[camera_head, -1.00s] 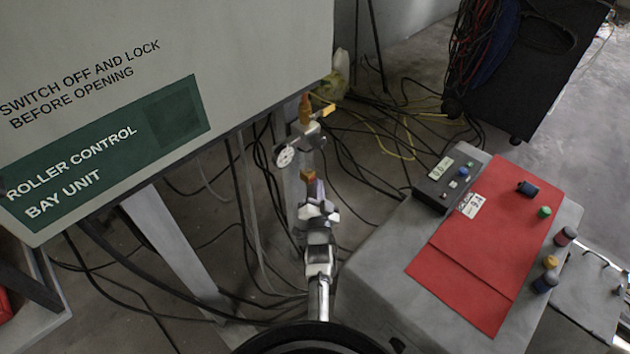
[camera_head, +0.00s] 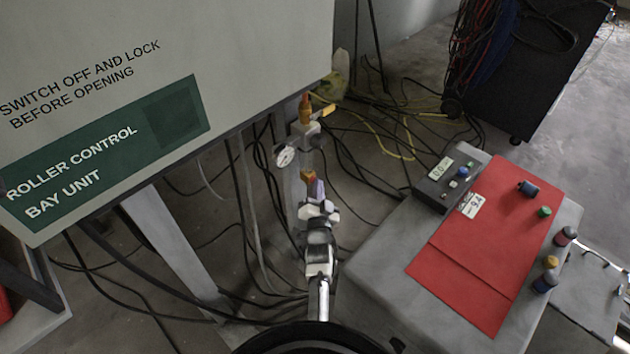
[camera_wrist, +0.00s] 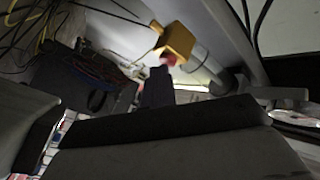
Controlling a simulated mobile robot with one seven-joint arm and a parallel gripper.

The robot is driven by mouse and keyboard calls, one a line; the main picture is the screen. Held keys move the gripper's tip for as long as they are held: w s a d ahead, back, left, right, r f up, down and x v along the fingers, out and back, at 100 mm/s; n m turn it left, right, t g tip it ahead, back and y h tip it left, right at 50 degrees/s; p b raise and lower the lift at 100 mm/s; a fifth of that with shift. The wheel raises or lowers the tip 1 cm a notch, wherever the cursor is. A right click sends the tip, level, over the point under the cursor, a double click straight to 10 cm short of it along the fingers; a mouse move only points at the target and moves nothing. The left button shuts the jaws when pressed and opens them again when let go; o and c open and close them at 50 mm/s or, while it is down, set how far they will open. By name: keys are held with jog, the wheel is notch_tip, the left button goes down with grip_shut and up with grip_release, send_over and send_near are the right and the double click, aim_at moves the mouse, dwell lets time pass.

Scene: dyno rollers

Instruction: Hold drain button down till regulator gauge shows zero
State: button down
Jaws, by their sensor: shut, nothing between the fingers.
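The regulator (camera_head: 306,135) hangs under the grey cabinet, with a small round white gauge (camera_head: 285,156) on its left side. The gauge's needle is too small to read. An orange-brown fitting (camera_head: 308,175) forms its lower end. In the wrist view a yellow block (camera_wrist: 176,42), apparently this fitting, has a small red part (camera_wrist: 168,60) beneath it, likely the drain button. My gripper (camera_head: 317,187) is shut and empty, pointing up just below the fitting. In the wrist view its dark fingertips (camera_wrist: 157,76) are close beside the red part; I cannot tell whether they touch.
The roller control cabinet (camera_head: 240,60) overhangs at the upper left. A grey bench (camera_head: 380,255) with a red panel (camera_head: 490,240), a black box (camera_head: 440,190) and several knobs stands at the right. Loose cables (camera_head: 370,140) lie on the floor behind the regulator.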

dwell(0.3)
jog(key=shift+s+d+p, duration=0.55)
jog(key=shift+s+p, duration=0.05)
jog(key=shift+p, duration=0.15)
jog(key=s+d+p, duration=0.3)
jog(key=shift+s+d, duration=0.25)
jog(key=shift+s, duration=0.05)
dwell(0.5)
